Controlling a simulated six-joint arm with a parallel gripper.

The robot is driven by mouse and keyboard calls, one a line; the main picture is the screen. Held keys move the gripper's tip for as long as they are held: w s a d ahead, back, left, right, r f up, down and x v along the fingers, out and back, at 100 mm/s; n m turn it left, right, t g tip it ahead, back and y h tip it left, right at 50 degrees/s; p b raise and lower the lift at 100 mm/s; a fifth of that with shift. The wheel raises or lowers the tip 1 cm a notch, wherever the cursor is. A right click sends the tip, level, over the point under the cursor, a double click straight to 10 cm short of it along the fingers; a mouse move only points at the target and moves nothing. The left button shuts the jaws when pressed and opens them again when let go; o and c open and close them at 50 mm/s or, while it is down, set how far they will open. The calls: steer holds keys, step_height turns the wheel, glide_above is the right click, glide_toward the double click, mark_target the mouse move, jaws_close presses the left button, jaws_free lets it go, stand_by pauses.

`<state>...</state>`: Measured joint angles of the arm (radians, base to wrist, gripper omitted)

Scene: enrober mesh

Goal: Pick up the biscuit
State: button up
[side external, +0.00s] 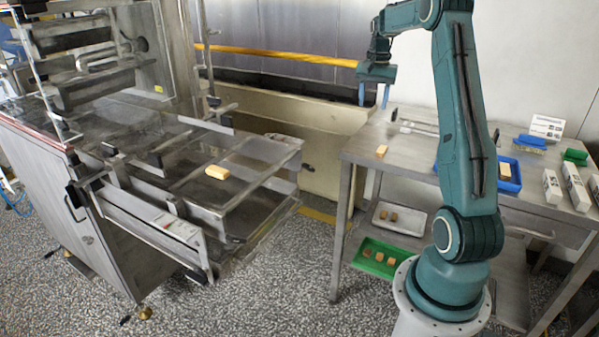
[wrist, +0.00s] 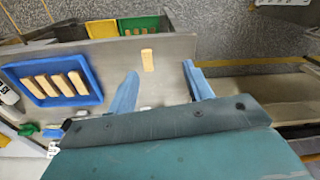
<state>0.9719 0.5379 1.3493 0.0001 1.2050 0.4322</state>
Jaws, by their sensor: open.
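A tan biscuit (side external: 381,151) lies alone on the steel table (side external: 415,150), near its left end. In the wrist view the biscuit (wrist: 147,60) shows beyond my fingertips, between their lines and nearer the left one. My gripper (side external: 373,95) hangs above the table with its fingers pointing down, open and empty. In the wrist view my gripper's blue fingers (wrist: 160,70) are wide apart, clear of the biscuit. Another tan biscuit (side external: 217,172) lies on the mesh belt (side external: 245,190) of the machine at left.
A blue tray (wrist: 95,97) on the table holds several biscuits; my arm partly hides it in the side view. White (side external: 388,231) and green (side external: 362,263) trays with biscuits are on the lower shelf. White boxes (side external: 577,188) stand at right. The table around the lone biscuit is clear.

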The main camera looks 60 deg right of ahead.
steer(key=s+d+f+m, duration=0.2)
steer(key=s+d+f, duration=0.2)
steer(key=d, duration=0.2)
glide_above(381, 151)
steer(key=shift+d+f, duration=0.2)
steer(key=shift+f, duration=4.05)
steer(key=shift+f, duration=0.15)
steer(key=shift+a+f, duration=0.1)
steer(key=shift+f, duration=2.4)
steer(key=c, duration=0.9)
